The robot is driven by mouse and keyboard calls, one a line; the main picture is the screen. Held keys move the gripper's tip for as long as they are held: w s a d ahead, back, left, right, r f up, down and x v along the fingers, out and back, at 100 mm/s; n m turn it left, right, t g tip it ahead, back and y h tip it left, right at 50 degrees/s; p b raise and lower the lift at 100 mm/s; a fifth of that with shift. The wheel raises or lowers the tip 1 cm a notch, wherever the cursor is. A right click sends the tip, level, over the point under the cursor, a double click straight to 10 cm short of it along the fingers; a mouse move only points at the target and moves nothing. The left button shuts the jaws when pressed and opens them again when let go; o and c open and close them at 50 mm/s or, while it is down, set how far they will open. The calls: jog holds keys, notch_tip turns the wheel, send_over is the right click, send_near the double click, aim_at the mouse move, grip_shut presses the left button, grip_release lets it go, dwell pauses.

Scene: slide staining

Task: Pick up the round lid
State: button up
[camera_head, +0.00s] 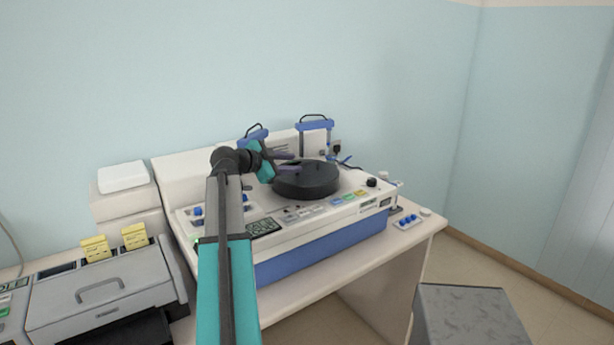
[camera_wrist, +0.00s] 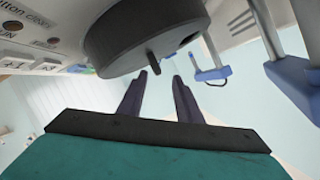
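The round lid (camera_head: 306,180) is a dark grey disc lying on top of the white and blue staining machine (camera_head: 318,245). In the wrist view the lid (camera_wrist: 140,30) fills the upper middle, with a small dark knob or peg standing out from its face. My gripper (camera_head: 296,161) is at the left side of the lid in the head view, close to its upper surface. In the wrist view the two dark fingers (camera_wrist: 160,82) are apart with nothing between them, and the peg lies just beyond their tips. I cannot tell whether a finger touches it.
Blue racks with handles (camera_head: 315,125) stand behind the lid, and also show in the wrist view (camera_wrist: 292,75). A grey device (camera_head: 100,290) with yellow boxes on it is at the left. A grey block (camera_head: 465,315) stands at the front right. The wall is close behind.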

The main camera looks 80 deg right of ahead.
aim_at(303, 164)
jog(key=shift+s, duration=0.15)
jog(key=shift+s+d+f+p, duration=0.1)
jog(key=shift+s+d+p, duration=0.3)
jog(key=shift+d+p, duration=0.15)
jog(key=shift+p+x, duration=0.75)
jog(key=shift+x, duration=1.1)
jog(key=shift+s+a+f, duration=0.1)
jog(key=shift+a+f, duration=0.05)
grip_shut()
